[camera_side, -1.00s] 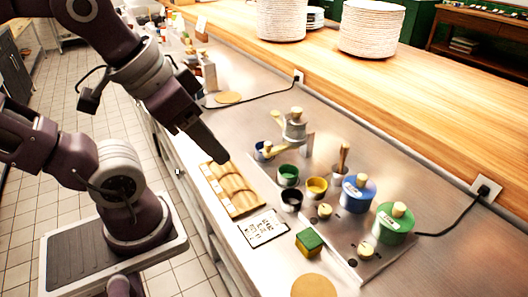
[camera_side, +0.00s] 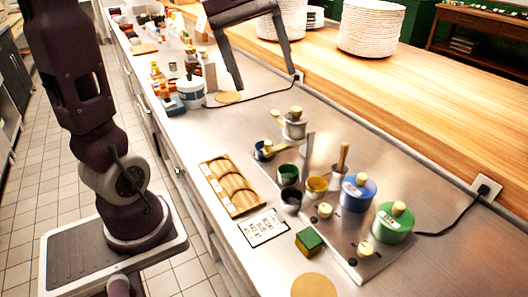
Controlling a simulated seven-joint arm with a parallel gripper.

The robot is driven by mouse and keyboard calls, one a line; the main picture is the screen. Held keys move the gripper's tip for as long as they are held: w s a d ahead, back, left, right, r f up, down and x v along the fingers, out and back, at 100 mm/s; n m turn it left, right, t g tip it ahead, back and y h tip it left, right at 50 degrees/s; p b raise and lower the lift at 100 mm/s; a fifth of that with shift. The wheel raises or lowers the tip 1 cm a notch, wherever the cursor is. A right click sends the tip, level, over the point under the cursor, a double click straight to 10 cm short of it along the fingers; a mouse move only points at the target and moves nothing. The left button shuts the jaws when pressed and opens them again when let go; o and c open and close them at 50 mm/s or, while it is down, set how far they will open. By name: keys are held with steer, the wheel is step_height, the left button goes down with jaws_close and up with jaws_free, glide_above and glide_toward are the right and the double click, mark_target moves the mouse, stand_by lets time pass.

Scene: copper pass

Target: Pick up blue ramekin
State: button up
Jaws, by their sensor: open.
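Several small ramekins stand on the steel counter: a green one (camera_side: 288,175), a yellow one (camera_side: 316,188) and a dark one (camera_side: 291,201), whose colour I cannot tell for sure. A small blue cup (camera_side: 262,151) with something pale at it sits behind them to the left; I cannot tell whether it is the blue ramekin. My gripper (camera_side: 264,80) is open and empty, with its two long fingers spread and pointing down. It is above the back of the counter, well apart from the ramekins.
A blue lidded canister (camera_side: 358,196) and a green one (camera_side: 393,225) stand right of the ramekins. A wooden rack (camera_side: 231,188), a label card (camera_side: 263,228) and a green-yellow sponge (camera_side: 309,241) lie nearby. A metal pot (camera_side: 294,127) and plate stacks (camera_side: 372,28) are farther back.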

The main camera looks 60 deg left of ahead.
steer(key=w+a+f+n+t+h, duration=0.1)
steer(key=w+a+n+h, duration=0.2)
steer(key=a, duration=0.4)
steer(key=w+a+f+n+t+h, duration=0.2)
steer(key=a+n, duration=0.3)
steer(key=a, duration=0.2)
steer(key=w+a+f+n+t+h, duration=0.1)
steer(key=w+a+n+h, duration=0.2)
steer(key=a, duration=0.5)
steer(key=shift+y, duration=0.5)
steer(key=f, duration=1.5)
steer(key=d+f, duration=0.1)
steer(key=f, duration=0.7)
steer(key=shift+s+f, duration=0.15)
steer(key=shift+f, duration=0.2)
steer(key=x, duration=0.7)
steer(key=shift+s+d, duration=0.15)
steer(key=shift+s, duration=0.15)
steer(key=c, duration=1.5)
